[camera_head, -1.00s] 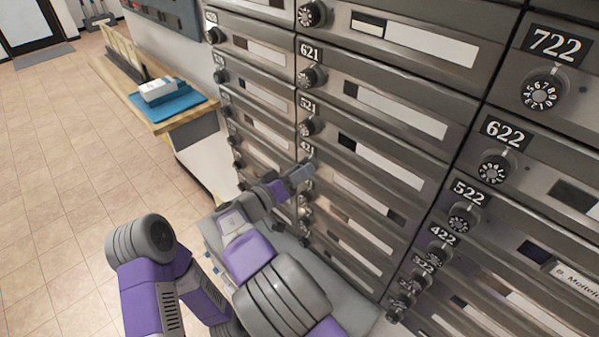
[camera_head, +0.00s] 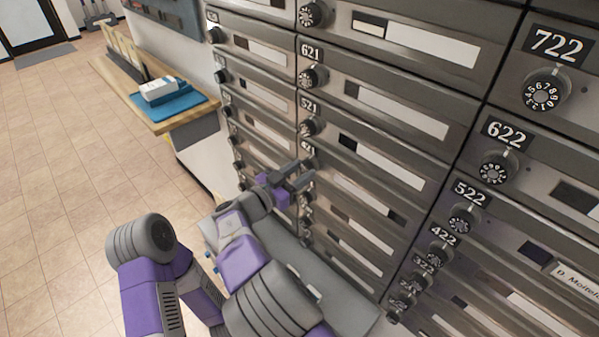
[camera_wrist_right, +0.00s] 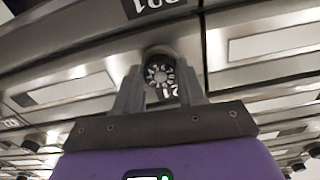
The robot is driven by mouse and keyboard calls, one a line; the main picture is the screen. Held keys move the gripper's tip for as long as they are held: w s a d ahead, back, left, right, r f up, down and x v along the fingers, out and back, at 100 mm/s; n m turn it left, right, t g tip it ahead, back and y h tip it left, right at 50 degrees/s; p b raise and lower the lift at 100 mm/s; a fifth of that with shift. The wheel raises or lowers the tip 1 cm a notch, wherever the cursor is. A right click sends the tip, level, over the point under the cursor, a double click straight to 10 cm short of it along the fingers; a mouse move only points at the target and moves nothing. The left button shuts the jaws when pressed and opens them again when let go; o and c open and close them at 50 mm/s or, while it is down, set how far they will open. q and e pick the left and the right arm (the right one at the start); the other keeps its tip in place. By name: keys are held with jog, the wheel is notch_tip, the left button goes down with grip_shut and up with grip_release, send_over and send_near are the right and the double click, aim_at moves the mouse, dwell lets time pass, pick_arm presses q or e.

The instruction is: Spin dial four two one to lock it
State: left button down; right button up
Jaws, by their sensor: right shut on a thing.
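The number plate 421 (camera_head: 307,150) is on the middle column of metal mailboxes, partly covered by my right gripper (camera_head: 302,174). The gripper's two fingers reach to the mailbox front just below that plate, and the dial there is hidden in the head view. In the right wrist view, a round dial (camera_wrist_right: 160,74) with white numbers on a black ring sits between the fingertips of my right gripper (camera_wrist_right: 158,84), one finger on each side. The gripper is shut on this dial. The exact digit it points to is too small to read. My left gripper is not in view.
Dial 521 (camera_head: 309,127) is just above the gripper, and more dials lie below it. The right column has dials 622 (camera_head: 495,167) and 522 (camera_head: 460,218). A wooden counter (camera_head: 165,118) with a blue tray (camera_head: 180,103) juts out at left. The tiled floor (camera_head: 60,190) is open.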

jog(key=shift+r+m, duration=0.1)
jog(key=shift+m, duration=0.2)
jog(key=o, duration=1.1)
jog(key=shift+c, duration=0.2)
